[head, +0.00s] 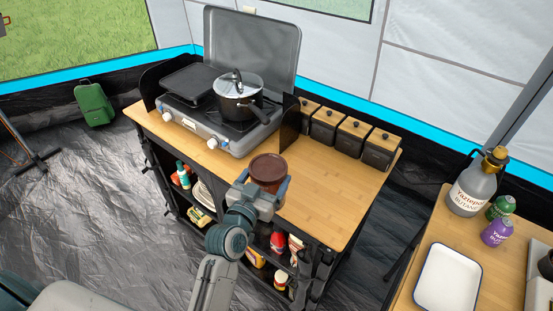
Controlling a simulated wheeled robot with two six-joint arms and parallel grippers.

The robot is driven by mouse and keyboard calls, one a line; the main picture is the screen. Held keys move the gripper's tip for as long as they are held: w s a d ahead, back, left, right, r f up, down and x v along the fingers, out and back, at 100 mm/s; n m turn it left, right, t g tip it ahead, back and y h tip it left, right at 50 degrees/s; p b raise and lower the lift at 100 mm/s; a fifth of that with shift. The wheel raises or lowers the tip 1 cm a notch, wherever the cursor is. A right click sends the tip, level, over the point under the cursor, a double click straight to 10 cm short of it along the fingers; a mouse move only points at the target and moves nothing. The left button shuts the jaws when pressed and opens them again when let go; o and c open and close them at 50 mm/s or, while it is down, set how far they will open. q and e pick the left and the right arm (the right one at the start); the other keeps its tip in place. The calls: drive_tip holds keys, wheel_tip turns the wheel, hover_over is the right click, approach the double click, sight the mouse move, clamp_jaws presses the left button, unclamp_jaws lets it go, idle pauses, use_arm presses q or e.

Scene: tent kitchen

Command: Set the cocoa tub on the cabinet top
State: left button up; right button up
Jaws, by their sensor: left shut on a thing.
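The cocoa tub (268,170), a dark brown tub with a round lid, shows near the middle of the head view. My left gripper (270,188) is shut on it, with a finger on each side. The tub appears over the front part of the wooden cabinet top (333,205). I cannot tell whether its base touches the wood, as the gripper hides its lower part. My right gripper is not in view.
A camping stove (206,138) with a lidded pot (238,98) fills the cabinet's left side. Several black canisters (353,136) line the back edge. The right front wood is clear. A side table (405,291) with a white tray (448,278) stands right.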

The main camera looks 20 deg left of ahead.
use_arm(q)
drive_tip(key=w+a+f+b, duration=0.1)
drive_tip(key=w+f+b, duration=0.2)
drive_tip(key=w, duration=0.9)
drive_tip(key=shift+w+a+f, duration=0.2)
drive_tip(key=shift+a+f, duration=0.1)
drive_tip(key=shift+f, duration=0.65)
drive_tip(key=shift+b, duration=0.3)
drive_tip(key=shift+f, duration=0.2)
drive_tip(key=o, duration=1.5)
drive_tip(key=shift+s, duration=0.1)
